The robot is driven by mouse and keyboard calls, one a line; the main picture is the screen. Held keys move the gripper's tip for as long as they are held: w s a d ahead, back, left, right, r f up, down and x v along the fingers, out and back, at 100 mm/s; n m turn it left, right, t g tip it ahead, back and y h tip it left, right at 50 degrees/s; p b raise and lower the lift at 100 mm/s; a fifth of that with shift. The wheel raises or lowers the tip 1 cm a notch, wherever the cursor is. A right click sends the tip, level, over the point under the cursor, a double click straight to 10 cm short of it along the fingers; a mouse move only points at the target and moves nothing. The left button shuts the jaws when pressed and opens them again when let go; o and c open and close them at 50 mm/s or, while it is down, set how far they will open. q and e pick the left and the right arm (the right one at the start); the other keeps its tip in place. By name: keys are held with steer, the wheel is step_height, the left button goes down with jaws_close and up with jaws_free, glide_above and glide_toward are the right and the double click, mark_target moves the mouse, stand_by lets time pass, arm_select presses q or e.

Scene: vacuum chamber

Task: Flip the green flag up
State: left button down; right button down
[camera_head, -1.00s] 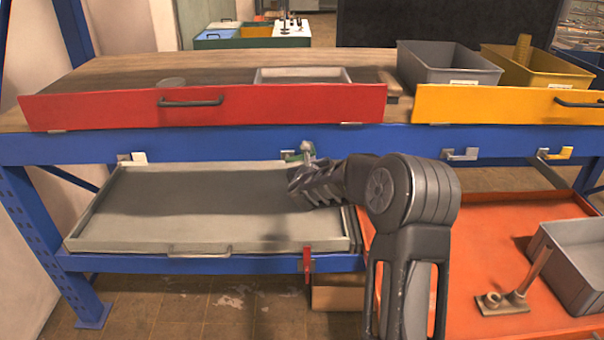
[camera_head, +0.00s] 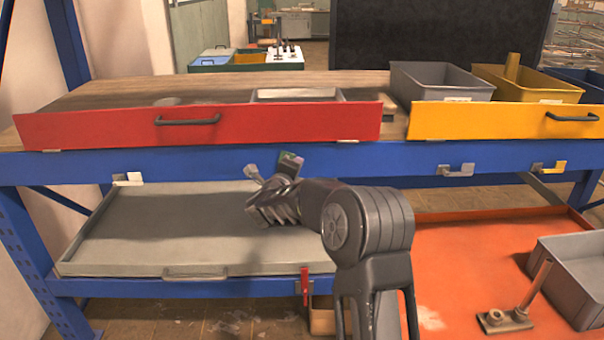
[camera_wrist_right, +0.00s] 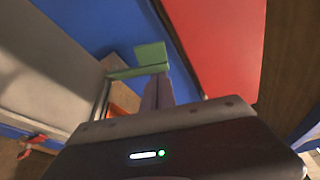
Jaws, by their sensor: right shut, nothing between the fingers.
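My right gripper (camera_head: 262,180) is at the beam beside the flag. In the wrist view its fingers (camera_wrist_right: 157,91) are shut and empty, with their tips right by the flag's lower edge; I cannot tell whether they touch. My left gripper is out of view.
A red drawer front (camera_head: 200,124) is above the beam, a grey tray (camera_head: 170,268) below. Other flags are white (camera_head: 127,180), grey (camera_head: 458,170), yellow (camera_head: 550,167) and red (camera_head: 305,284). An orange tray (camera_head: 460,240) with a grey bin (camera_head: 575,265) lies right.

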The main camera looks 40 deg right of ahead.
steer(key=shift+w+a+r+n+h+b, duration=0.2)
steer(key=shift+w+a+n+b, duration=0.15)
steer(key=shift+a+n+b, duration=0.15)
steer(key=shift+w+a+r+n+h+b, duration=0.1)
steer(key=shift+w+a+r+n+b, duration=0.1)
steer(key=shift+w+a+n+b, duration=0.3)
steer(key=shift+s, duration=0.15)
steer(key=shift+d, duration=0.1)
steer(key=s+a+b, duration=0.3)
steer(key=s+a, duration=0.2)
steer(key=s, duration=0.3)
stand_by(0.7)
